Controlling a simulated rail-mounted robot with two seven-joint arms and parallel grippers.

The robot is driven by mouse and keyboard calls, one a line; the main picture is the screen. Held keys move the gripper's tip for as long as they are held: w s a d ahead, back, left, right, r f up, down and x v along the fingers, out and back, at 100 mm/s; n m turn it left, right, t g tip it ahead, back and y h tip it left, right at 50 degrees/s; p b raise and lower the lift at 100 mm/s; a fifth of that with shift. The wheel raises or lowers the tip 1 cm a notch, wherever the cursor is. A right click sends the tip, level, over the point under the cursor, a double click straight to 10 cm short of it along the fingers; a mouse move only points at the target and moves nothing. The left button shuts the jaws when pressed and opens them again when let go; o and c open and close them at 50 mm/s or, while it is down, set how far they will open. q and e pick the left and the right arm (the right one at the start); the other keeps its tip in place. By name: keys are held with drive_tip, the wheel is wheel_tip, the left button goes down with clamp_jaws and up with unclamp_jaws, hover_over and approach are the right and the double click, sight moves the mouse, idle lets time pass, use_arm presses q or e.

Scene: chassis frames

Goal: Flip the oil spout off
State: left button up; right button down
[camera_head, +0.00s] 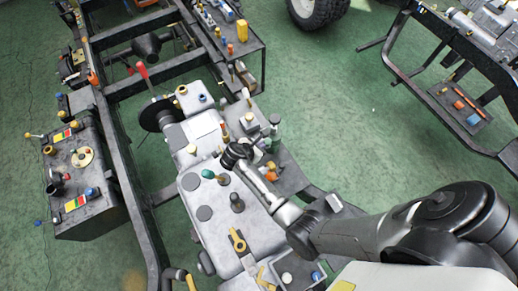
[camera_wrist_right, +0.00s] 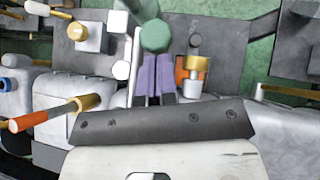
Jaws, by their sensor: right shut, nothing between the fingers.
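I cannot say for certain which part is the oil spout. A dark green round cap on a post (camera_head: 275,119) stands on the right side of the grey engine block. A similar green cap (camera_wrist_right: 155,36) shows in the right wrist view, just beyond my fingertips. My right gripper (camera_head: 263,144) reaches over the block close to that cap, small and partly hidden by my wrist. In the wrist view its purple fingers (camera_wrist_right: 153,70) are together, with nothing between them. Whether they touch the post is unclear. My left gripper is not in view.
An orange lever with a gold collar (camera_wrist_right: 60,112) lies left of my fingers, and a gold-topped orange fitting (camera_wrist_right: 192,75) stands close on their right. A teal knob (camera_head: 208,174) and a yellow handle (camera_head: 238,240) sit on the engine. Dark frame rails (camera_head: 120,190) run along the left.

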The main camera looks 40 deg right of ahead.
drive_tip(key=shift+d, duration=0.2)
idle(0.3)
drive_tip(key=s+d+p, duration=0.2)
drive_tip(key=d+p, duration=0.3)
drive_tip(key=d, duration=0.4)
drive_tip(key=shift+d, duration=0.15)
drive_tip(key=shift+s, duration=0.1)
drive_tip(key=a+f+p+v, duration=0.2)
drive_tip(key=v, duration=1.1)
